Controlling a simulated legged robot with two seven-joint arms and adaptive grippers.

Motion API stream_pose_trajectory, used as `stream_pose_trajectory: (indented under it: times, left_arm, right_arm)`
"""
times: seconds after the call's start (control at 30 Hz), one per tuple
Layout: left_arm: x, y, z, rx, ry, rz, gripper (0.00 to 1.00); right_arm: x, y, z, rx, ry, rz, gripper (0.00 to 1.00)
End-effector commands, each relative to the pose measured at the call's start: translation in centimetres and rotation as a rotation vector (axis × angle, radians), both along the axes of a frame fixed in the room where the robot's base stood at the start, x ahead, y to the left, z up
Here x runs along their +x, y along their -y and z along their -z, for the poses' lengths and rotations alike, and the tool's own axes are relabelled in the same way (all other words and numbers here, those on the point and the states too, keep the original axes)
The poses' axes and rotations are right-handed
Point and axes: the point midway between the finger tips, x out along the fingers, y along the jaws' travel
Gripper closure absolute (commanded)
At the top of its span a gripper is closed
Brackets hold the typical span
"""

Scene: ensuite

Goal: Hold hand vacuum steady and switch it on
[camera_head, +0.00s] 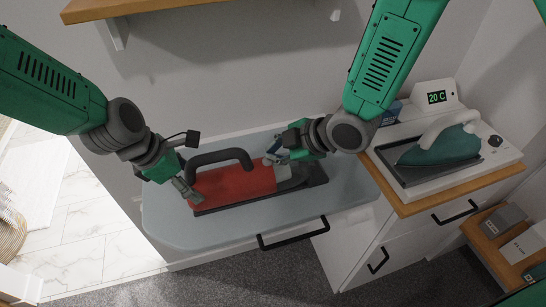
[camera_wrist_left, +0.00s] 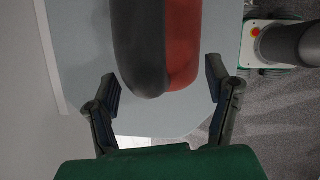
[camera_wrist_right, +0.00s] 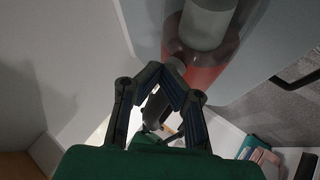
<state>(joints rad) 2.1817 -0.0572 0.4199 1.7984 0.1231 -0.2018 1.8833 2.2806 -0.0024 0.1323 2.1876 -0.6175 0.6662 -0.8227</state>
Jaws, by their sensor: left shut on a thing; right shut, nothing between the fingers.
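The hand vacuum (camera_head: 238,184) lies on a pale blue-grey board. It has a red body, a dark arched handle on top and a grey front section at the right. My left gripper (camera_head: 188,166) is shut on the vacuum's left, rear end; in the left wrist view its fingers (camera_wrist_left: 164,84) stand wide on either side of the dark and red rounded end (camera_wrist_left: 180,45). My right gripper (camera_head: 277,153) is shut and empty, just above the vacuum right of the handle. In the right wrist view its fingertips (camera_wrist_right: 170,68) meet near the vacuum's red and grey parts (camera_wrist_right: 205,72). No switch is discernible.
The board (camera_head: 170,225) has bare room at its front. A green iron (camera_head: 440,147) rests on a station on the wooden-topped cabinet (camera_head: 415,206) at right, near a 20 C display (camera_head: 437,97). A wooden shelf (camera_head: 110,8) hangs above.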

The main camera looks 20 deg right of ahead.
Motion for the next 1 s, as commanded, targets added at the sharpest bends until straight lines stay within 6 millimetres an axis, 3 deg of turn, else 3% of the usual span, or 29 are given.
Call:
stream_pose_trajectory:
  times: [1.0]
  left_arm:
    - [0.07, 0.04, -0.06, -0.001, 0.002, -0.002, 0.8]
  right_arm:
    - [-0.02, 0.02, 0.9, -0.001, -0.001, 0.0, 1.0]
